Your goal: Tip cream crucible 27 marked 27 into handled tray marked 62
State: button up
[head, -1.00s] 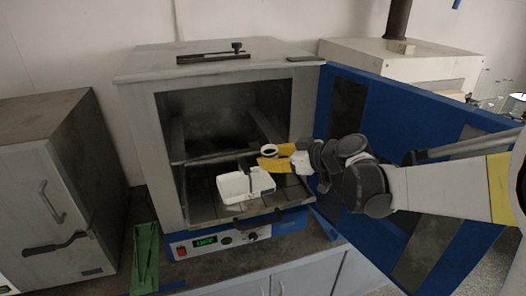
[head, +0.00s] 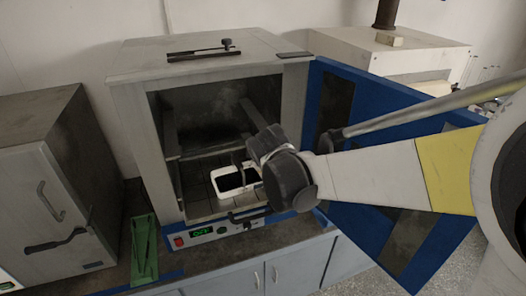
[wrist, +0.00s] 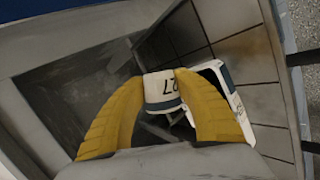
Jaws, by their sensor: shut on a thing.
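The cream crucible (wrist: 160,86) is between my gripper's yellow fingers (wrist: 163,112) in the wrist view; dark marking, partly readable as a 7, shows on its side. My gripper is shut on it. In the head view, the dark wrist and gripper body hide the crucible and fingertips. The white handled tray (head: 223,195) sits on the oven floor near the open front, just below and left of my gripper. Its inside looks dark in the head view. Its white rim shows beside the crucible in the wrist view (wrist: 234,104). Its number is not readable.
The oven (head: 128,130) is open, its blue door (head: 400,110) swung out to the right beside my arm. A grey cabinet (head: 50,190) stands to the left. A green object (head: 144,250) lies on the counter between them.

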jog(key=shift+a+f+n+t+h+b, duration=0.35)
jog(key=shift+n+h+b, duration=0.25)
jog(key=shift+h+b, duration=0.35)
jog(key=shift+a+r+n+h+b, duration=0.1)
jog(key=shift+n+h+b, duration=0.3)
jog(key=shift+h+b, duration=0.05)
jog(key=shift+a+r+n+t+h+b, duration=0.2)
jog(key=shift+n+t+h+b, duration=0.2)
jog(key=shift+h+b, duration=0.25)
jog(key=shift+s+r+n+t+h, duration=0.1)
jog(key=shift+r+n+t+h, duration=0.15)
jog(key=shift+r+n+h, duration=0.1)
jog(key=shift+d, duration=0.1)
